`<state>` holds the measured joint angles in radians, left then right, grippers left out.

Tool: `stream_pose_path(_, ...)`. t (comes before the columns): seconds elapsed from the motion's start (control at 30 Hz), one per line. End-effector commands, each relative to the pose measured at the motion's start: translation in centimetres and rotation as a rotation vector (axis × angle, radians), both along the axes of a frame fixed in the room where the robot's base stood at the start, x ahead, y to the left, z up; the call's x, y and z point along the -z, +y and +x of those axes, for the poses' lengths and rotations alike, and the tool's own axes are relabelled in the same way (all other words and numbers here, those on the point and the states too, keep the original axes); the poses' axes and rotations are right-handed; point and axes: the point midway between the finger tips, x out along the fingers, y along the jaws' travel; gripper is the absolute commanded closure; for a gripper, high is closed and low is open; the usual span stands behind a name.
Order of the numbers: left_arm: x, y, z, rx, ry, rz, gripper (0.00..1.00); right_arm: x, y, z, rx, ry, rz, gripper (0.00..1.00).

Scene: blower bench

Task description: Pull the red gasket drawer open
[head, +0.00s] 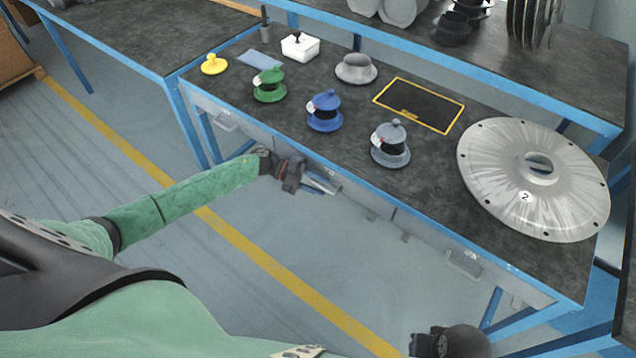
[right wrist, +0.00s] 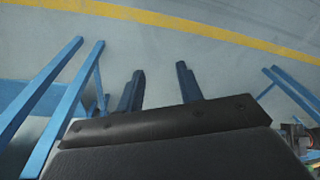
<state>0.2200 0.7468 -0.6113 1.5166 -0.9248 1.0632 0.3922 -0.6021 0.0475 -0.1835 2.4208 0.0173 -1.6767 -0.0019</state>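The bench's front carries a row of grey drawer fronts below its blue edge. No red drawer front shows clearly in the head view. My left gripper (head: 322,185) reaches in from the left to the middle of this front, just under the blue edge.
On the bench stand green (head: 269,86), blue (head: 324,113) and grey (head: 390,146) flanged parts, a yellow knob (head: 214,65), a white box (head: 300,47) and a large metal disc (head: 500,160). A yellow-framed dark panel (head: 420,105) lies behind. The floor in front is clear.

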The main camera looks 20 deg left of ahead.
Motion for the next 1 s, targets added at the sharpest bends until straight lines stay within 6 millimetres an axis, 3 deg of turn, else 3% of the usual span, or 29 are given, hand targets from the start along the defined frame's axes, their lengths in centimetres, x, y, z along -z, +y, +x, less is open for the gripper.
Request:
stream_pose_path(0.2, 0.0, 0.0, 0.0, 0.0, 0.0, 0.0, 0.67, 0.1, 0.0, 0.0, 0.001, 0.0, 0.0, 0.64)
stream_pose_path(0.4, 0.0, 0.0, 0.0, 0.0, 0.0, 0.0, 1.0, 0.0, 0.0, 0.0, 0.001, -0.001, 0.0, 0.64)
stream_pose_path(0.67, 0.0, 0.0, -0.2, 0.001, 0.0, 0.001, 1.0, -0.1, 0.0, 0.1, 0.001, -0.003, 0.0, 0.64)
stream_pose_path(0.87, 0.0, 0.5, -1.8, 0.001, 0.001, 0.002, 1.0, 0.2, 0.0, 0.4, 0.002, -0.014, 0.001, 0.64)
stream_pose_path(1.0, -0.1, 1.2, -4.3, 0.001, 0.004, 0.002, 1.0, 3.4, -0.1, 1.1, -0.002, 0.0, -0.011, 0.64)
